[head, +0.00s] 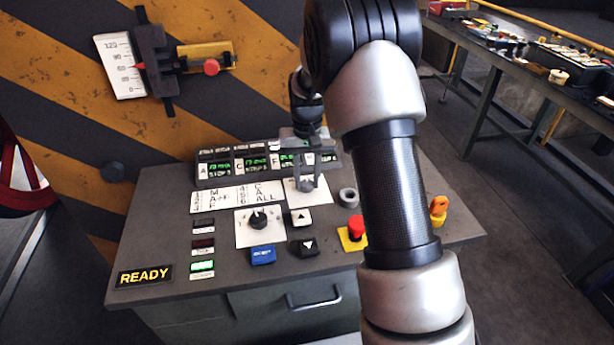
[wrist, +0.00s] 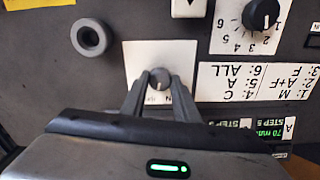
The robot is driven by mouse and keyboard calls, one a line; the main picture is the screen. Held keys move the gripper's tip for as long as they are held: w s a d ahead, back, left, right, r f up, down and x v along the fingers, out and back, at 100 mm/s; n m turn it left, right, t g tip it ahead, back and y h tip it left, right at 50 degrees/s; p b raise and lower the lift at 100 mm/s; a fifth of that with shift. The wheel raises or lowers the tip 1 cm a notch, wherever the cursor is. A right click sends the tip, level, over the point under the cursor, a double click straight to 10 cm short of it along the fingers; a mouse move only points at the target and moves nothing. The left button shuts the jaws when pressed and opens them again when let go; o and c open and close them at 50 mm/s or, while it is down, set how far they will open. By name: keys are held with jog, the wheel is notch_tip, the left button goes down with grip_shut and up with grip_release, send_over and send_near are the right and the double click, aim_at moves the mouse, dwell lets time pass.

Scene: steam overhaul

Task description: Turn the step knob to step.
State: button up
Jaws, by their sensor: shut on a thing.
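The step knob (wrist: 160,78) is a small grey round knob on a square white plate (wrist: 134,60). My gripper (wrist: 159,84) points down at it, with one finger on each side, shut on the knob. The plate's lettering is mostly hidden behind the fingers. In the head view my gripper (head: 307,186) stands over the same plate (head: 292,197), at the back middle of the grey console (head: 180,262), and the knob is largely covered there.
A black numbered rotary knob (head: 258,219) sits to the left on its own white plate. Arrow buttons (head: 300,217), a blue button (head: 263,255), a grey ring (head: 348,197) and a red emergency button (head: 356,225) are nearby. Green displays (head: 255,162) line the back. A READY sign (head: 145,275) is lit.

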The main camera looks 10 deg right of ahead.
aim_at(307, 183)
jog(key=shift+m, duration=1.6)
jog(key=o, duration=1.1)
jog(key=shift+c, duration=0.2)
notch_tip(307, 183, up, 18)
jog(key=p, duration=0.2)
jog(key=shift+f, duration=0.25)
